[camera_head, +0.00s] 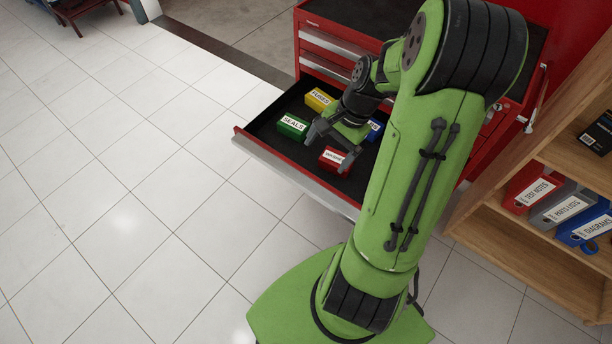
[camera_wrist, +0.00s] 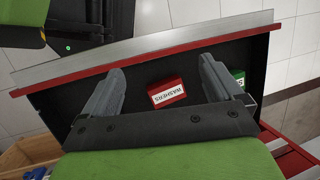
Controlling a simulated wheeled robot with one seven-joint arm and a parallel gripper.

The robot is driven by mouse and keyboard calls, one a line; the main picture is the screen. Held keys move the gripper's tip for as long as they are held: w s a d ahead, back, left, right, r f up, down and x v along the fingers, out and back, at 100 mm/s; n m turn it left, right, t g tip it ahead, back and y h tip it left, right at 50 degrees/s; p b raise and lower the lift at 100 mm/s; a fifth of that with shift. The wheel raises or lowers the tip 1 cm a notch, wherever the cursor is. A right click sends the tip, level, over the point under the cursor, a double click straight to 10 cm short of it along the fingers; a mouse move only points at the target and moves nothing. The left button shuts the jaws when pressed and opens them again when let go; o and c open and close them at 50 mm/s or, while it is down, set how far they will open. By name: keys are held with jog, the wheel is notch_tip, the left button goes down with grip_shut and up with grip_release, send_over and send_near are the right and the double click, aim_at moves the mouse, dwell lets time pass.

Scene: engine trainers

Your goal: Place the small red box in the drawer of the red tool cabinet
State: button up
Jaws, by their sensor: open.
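The small red box (camera_head: 334,158), labelled WASHERS, sits on the black floor of the open drawer (camera_head: 262,112) of the red tool cabinet (camera_head: 345,28). My gripper (camera_head: 332,150) is open over the drawer, its fingers apart around the red box's place in the head view. In the wrist view the red box (camera_wrist: 167,93) lies between the two open fingers (camera_wrist: 160,82), beyond them, with nothing held. Whether a finger touches the box cannot be told. A green box (camera_head: 293,126), a yellow box (camera_head: 319,99) and a partly hidden blue box (camera_head: 375,129) share the drawer.
A wooden shelf (camera_head: 490,222) with red, grey and blue binders (camera_head: 563,206) stands at the right. The drawer's front panel (camera_head: 290,175) juts out over the tiled floor. My arm hides part of the cabinet and drawer.

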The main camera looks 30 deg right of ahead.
jog(key=s+a+r+n+t+h, duration=0.3)
jog(key=s+a+r+n+t, duration=0.1)
jog(key=s+a+r+n, duration=0.8)
notch_tip(320, 180, up, 3)
jog(key=shift+a+r+n+h, duration=0.15)
jog(key=shift+a+n+h, duration=0.25)
jog(key=shift+a+n, duration=0.8)
notch_tip(320, 180, up, 8)
jog(key=p, duration=0.8)
